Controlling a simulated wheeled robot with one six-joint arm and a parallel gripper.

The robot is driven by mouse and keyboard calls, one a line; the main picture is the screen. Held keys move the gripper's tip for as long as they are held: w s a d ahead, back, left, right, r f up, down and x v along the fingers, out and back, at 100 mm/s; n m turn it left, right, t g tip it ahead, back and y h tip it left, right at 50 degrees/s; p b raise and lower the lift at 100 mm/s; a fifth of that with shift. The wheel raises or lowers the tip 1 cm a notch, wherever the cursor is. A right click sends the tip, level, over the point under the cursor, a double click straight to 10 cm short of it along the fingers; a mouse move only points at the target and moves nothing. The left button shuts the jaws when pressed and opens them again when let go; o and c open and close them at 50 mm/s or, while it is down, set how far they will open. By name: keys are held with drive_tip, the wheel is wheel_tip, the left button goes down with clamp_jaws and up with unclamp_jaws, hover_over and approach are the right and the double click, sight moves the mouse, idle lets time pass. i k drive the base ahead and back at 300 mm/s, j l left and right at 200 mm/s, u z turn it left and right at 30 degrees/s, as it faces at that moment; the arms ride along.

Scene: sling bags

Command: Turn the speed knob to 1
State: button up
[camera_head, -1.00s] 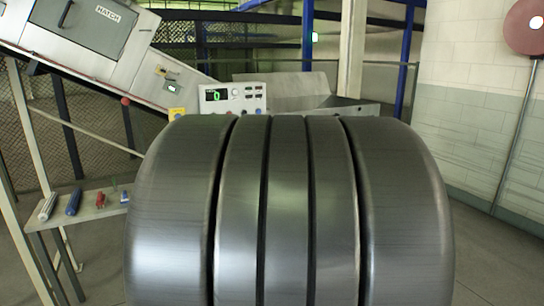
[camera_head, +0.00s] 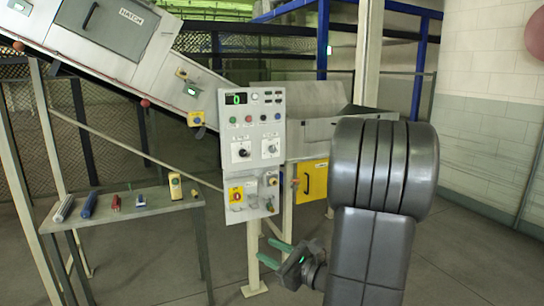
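The control panel (camera_head: 232,127) stands upright in the middle, a light grey box on a post. Its display (camera_head: 240,99) shows a green 0.
A side table (camera_head: 160,204) at left holds several small tools. The sloped conveyor housing (camera_head: 60,38) rises to the left. My dark arm fills the right. Open floor lies in front of the panel.

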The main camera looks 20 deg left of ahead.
sight(243, 153)
drive_tip(key=i+j+z, duration=0.4)
drive_tip(key=j, duration=0.25)
drive_tip(key=i+j+z, duration=0.2)
drive_tip(key=j, duration=0.15)
drive_tip(key=i+j+z, duration=0.2)
drive_tip(key=j, duration=0.15)
drive_tip(key=i+j, duration=0.15)
drive_tip(key=j, duration=0.35)
drive_tip(key=i+j, duration=0.1)
drive_tip(key=j, duration=0.35)
drive_tip(key=i+j+z, duration=0.1)
drive_tip(key=j, duration=0.4)
drive_tip(key=i+j, duration=0.15)
drive_tip(key=j, duration=0.3)
